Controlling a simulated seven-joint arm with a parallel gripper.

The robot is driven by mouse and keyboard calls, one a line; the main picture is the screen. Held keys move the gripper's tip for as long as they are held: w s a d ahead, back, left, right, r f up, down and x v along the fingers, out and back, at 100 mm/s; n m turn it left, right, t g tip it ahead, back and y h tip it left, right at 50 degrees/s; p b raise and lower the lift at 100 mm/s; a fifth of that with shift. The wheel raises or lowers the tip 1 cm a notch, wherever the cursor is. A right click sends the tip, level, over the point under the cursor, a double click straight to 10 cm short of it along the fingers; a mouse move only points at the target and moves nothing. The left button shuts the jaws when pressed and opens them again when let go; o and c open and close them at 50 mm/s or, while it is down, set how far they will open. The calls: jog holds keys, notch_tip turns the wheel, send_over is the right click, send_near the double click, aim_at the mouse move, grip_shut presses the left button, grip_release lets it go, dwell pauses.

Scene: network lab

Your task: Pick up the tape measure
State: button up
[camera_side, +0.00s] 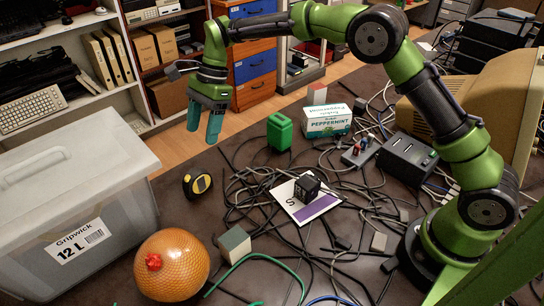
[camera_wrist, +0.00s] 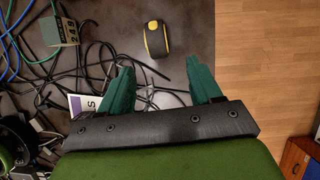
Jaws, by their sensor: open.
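The tape measure (camera_side: 198,185), black and yellow, lies on the dark table between the white storage box and the tangle of cables in the side view. In the wrist view the tape measure (camera_wrist: 156,40) lies beyond my fingertips, roughly in line with the gap between them. My gripper (camera_side: 204,131) has teal fingers pointing down and hangs above the table toward its back edge, apart from the tape measure. In the wrist view my gripper (camera_wrist: 160,68) is open, with nothing between its fingers.
A translucent storage box (camera_side: 75,205) stands at the left. An orange ball (camera_side: 172,268) and a grey-green block (camera_side: 235,244) are in front. Black cables (camera_side: 262,200) tangle across the middle, around a card with a black cube (camera_side: 307,187). A green canister (camera_side: 279,132) stands behind.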

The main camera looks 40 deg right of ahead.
aim_at(198, 170)
jog(key=x, duration=0.8)
jog(key=shift+a+f, duration=0.1)
jog(key=shift+f, duration=0.2)
jog(key=x, duration=0.4)
jog(key=shift+s+f, duration=0.1)
jog(key=shift+s, duration=0.3)
jog(key=shift+a+f, duration=0.15)
jog(key=shift+f, duration=0.4)
grip_shut()
jog(key=shift+r, duration=0.1)
